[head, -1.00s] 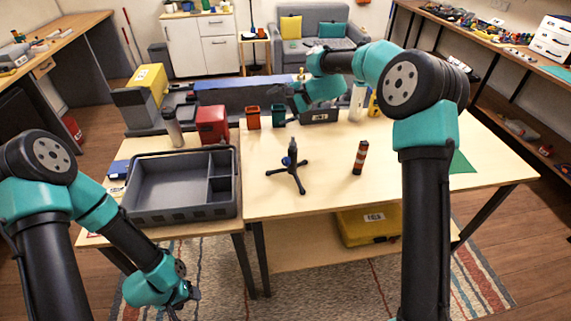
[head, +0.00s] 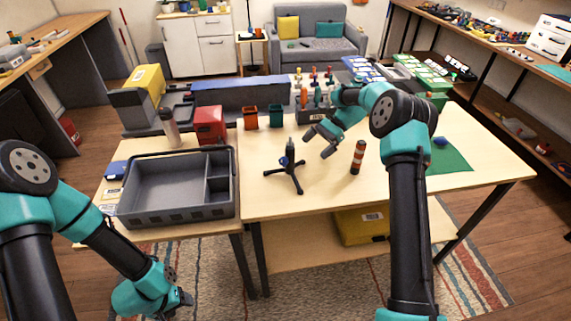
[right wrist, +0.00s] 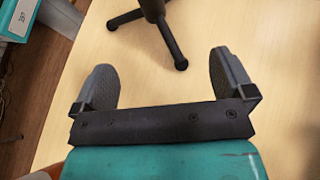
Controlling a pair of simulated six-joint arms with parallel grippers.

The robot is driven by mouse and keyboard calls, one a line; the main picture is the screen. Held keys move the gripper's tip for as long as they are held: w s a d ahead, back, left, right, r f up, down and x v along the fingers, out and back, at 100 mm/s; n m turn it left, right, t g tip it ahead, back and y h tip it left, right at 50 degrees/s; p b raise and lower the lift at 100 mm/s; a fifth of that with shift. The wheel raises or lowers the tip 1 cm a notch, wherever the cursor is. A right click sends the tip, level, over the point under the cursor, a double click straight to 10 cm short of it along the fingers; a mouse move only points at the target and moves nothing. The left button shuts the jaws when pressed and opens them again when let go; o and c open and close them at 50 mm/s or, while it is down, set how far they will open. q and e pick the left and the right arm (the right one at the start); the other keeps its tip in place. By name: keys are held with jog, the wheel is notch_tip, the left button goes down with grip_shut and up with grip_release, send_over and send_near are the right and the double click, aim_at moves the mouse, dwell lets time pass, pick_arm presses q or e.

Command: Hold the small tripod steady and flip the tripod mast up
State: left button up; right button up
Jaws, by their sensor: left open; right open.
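A small dark tripod (head: 286,168) stands on the wooden table with its legs spread and its short mast at the centre. My left gripper (head: 183,299) hangs low at the front left, below table height, away from the tripod.
A grey divided tray (head: 165,212) lies on the left table. An orange-striped cylinder (head: 357,157) stands right of the tripod. Orange (head: 250,118) and teal (head: 277,116) bins, a red box (head: 210,125) and a tool holder stand behind. The tabletop in front of the tripod is clear.

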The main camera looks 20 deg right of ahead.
aim_at(296, 165)
jog(key=shift+a, duration=0.1)
jog(key=shift+x, duration=4.95)
jog(key=shift+c, duration=0.2)
jog(key=c, duration=1.4)
pick_arm(q)
jog(key=shift+w, duration=0.1)
jog(key=shift+c, duration=0.5)
